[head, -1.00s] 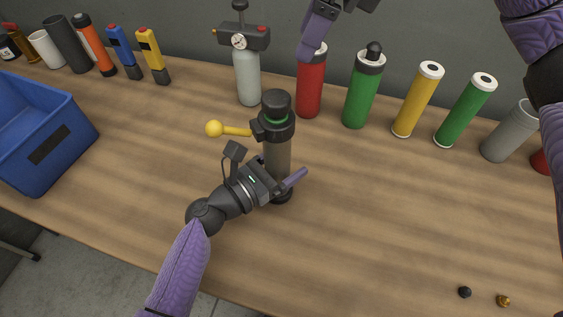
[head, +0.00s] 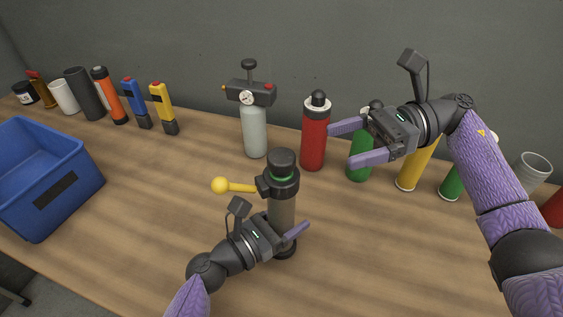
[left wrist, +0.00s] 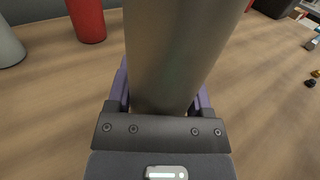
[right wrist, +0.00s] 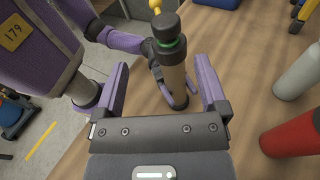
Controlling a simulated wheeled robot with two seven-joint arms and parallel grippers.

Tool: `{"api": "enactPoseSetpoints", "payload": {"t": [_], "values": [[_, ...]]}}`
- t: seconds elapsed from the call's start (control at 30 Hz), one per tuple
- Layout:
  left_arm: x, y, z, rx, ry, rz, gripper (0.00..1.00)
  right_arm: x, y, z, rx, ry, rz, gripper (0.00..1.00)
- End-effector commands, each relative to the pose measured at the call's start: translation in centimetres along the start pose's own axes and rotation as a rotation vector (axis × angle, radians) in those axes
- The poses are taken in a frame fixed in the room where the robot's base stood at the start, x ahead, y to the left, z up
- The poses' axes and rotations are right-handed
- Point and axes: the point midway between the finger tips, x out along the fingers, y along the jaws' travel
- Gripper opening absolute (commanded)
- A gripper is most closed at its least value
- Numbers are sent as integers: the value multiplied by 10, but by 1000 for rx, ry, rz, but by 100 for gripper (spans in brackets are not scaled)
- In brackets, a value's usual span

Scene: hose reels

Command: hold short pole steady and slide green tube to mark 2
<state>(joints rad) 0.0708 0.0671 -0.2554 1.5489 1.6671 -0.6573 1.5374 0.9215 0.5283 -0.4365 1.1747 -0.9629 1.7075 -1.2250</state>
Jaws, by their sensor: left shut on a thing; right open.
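The short pole (head: 281,210) stands upright on the table on a dark round base. A dark collar (head: 279,187) with a yellow-knobbed lever sits on its upper part, and a green band (head: 282,178) shows just under the black cap. My left gripper (head: 284,234) is shut around the pole's lower part; the pole fills the jaws in the left wrist view (left wrist: 180,60). My right gripper (head: 342,146) is open and empty, right of the pole top and apart from it. In the right wrist view the green band (right wrist: 170,42) shows beyond the open fingers. No numbered marks are readable.
Behind stand a grey cylinder with a gauge (head: 254,130), a red bottle (head: 313,140), green cylinders (head: 359,168) and a yellow cylinder (head: 414,170), partly hidden by my right arm. A blue bin (head: 70,190) is at the left.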

Motion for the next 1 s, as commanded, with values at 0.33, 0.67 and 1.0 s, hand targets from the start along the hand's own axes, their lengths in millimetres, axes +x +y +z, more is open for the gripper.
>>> {"api": "enactPoseSetpoints", "payload": {"t": [0.33,0.67,1.0], "values": [[0,0,0,-1,1,-1,0,28,-2,-14,-54,-139,-73,92],[0,0,0,0,1,-1,0,96,-7,-4,-52,-137,-75,92],[0,0,0,0,1,0,0,102,-8,-4,-51,-133,-76,90]]}}
